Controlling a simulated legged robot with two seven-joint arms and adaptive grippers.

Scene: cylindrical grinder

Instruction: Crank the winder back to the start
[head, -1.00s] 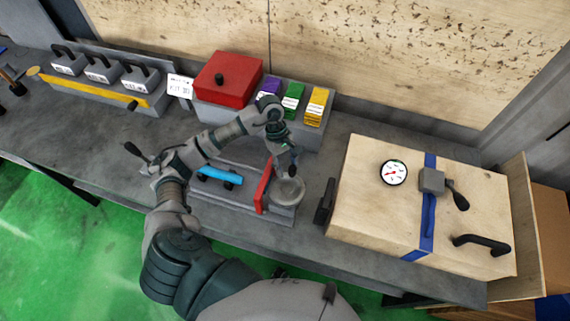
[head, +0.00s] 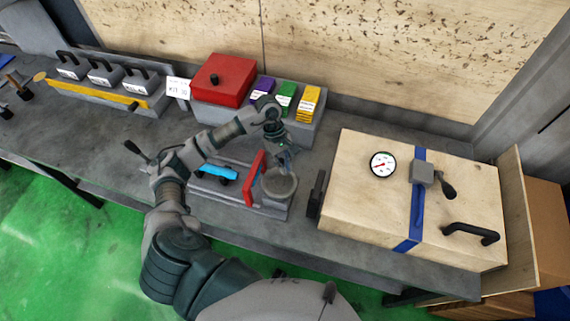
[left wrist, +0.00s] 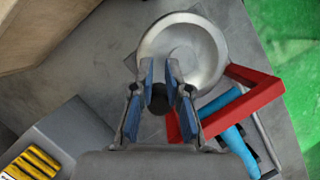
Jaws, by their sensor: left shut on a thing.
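A round grey wheel with a raised rim (head: 279,185) is at the right end of a grey fixture on the bench, beside a red bar (head: 254,180). I take it to be the winder. It also shows at the top of the left wrist view (left wrist: 212,47). My left gripper (head: 285,160) is at the wheel's far rim. In the left wrist view its blue-padded fingers (left wrist: 160,85) are shut around a dark round knob (left wrist: 158,100) at the rim's edge. The fingers partly hide the knob. My right gripper is not in view.
A light blue part (head: 219,172) lies left of the red bar. A wooden box (head: 350,205) with a gauge (head: 382,164), blue strap and black handles stands close on the right. A red box (head: 223,80) and coloured packs (head: 287,95) stand behind.

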